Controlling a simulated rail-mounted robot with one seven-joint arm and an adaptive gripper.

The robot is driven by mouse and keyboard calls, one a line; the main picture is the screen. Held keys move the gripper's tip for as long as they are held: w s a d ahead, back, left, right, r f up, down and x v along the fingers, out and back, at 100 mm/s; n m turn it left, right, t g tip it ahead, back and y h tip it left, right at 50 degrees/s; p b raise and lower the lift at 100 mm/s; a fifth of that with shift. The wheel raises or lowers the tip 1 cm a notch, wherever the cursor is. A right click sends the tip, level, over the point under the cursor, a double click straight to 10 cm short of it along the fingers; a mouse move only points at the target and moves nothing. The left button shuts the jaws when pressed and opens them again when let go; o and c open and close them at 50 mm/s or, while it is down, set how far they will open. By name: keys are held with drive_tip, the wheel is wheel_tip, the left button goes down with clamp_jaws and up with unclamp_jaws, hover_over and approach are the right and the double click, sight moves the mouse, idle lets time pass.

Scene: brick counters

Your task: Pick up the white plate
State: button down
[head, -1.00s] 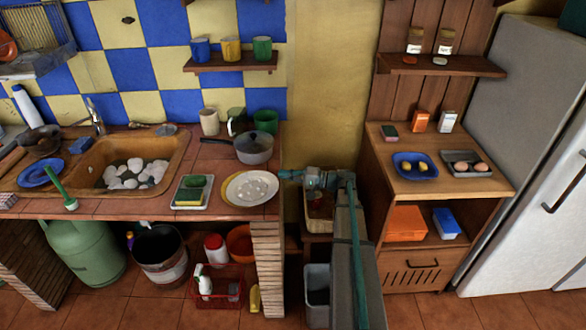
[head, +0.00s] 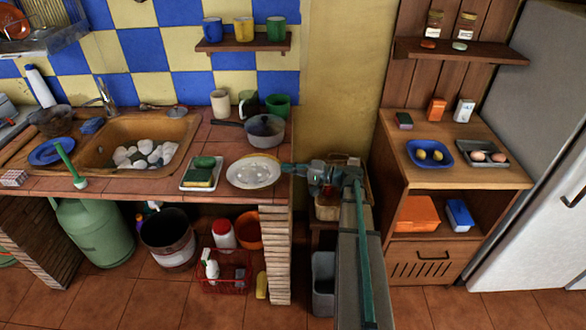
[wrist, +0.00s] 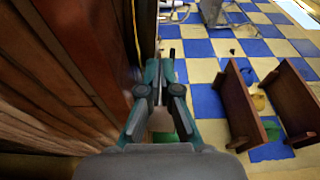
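The white plate (head: 253,173) lies on the right end of the tiled counter in the head view.
A grey pot (head: 265,131) stands behind the plate, and a tray with sponges (head: 202,173) lies to its left. The sink (head: 130,140) is further left. A wooden cabinet (head: 455,135) stands at the right. A small shelf (head: 245,44) with cups hangs above.

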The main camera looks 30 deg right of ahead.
drive_tip(key=shift+s+a, duration=0.25)
drive_tip(key=shift+a, duration=0.15)
drive_tip(key=shift+w+d, duration=0.1)
drive_tip(key=shift+d, duration=0.05)
drive_tip(key=s+d+b, duration=0.3)
drive_tip(key=s+d, duration=0.1)
drive_tip(key=d, duration=0.6)
drive_tip(key=c, duration=1.3)
unclamp_jaws()
drive_tip(key=shift+s+d, duration=0.3)
drive_tip(key=shift+o, duration=0.2)
